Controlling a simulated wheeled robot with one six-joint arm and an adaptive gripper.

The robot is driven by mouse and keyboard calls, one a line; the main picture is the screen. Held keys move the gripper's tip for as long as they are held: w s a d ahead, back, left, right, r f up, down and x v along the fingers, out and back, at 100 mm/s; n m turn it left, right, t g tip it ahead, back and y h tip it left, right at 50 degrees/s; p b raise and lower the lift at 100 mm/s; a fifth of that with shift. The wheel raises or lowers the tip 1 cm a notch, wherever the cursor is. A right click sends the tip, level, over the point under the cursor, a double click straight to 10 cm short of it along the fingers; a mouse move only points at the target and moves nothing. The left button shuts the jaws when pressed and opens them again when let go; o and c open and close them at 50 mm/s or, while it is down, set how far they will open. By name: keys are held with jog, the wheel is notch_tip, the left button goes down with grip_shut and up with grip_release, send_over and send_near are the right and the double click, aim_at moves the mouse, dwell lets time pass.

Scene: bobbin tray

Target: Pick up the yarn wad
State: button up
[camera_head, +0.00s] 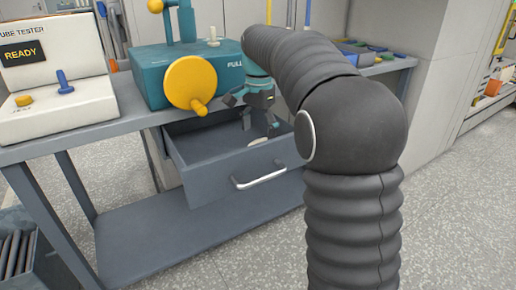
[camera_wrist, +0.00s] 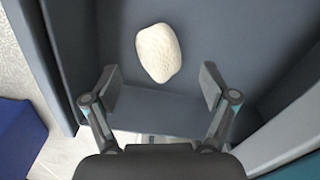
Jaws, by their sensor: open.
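The yarn wad (camera_wrist: 159,52) is a cream-white, rounded lump lying on the grey floor of the open drawer (camera_head: 218,181). In the head view a small pale part of the wad (camera_head: 257,142) shows low by my fingers; the rest is hidden. My gripper (camera_wrist: 160,86) is open and empty, with its fingers spread wider than the wad. In the wrist view the wad lies beyond the fingertips, roughly centred between them, and nothing touches it. In the head view my gripper (camera_head: 258,128) reaches down into the right part of the drawer.
The drawer walls stand around my gripper, with a silver handle (camera_head: 260,176) on the front. Above it, a teal machine (camera_head: 150,75) with a yellow crank wheel (camera_head: 191,84) stands on the bench. A white tester (camera_head: 52,78) is at left. The drawer's left part looks empty.

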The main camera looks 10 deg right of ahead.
aim_at(259, 141)
jog(key=shift+f+b, duration=0.3)
jog(key=shift+f, duration=1.6)
jog(key=c, duration=0.9)
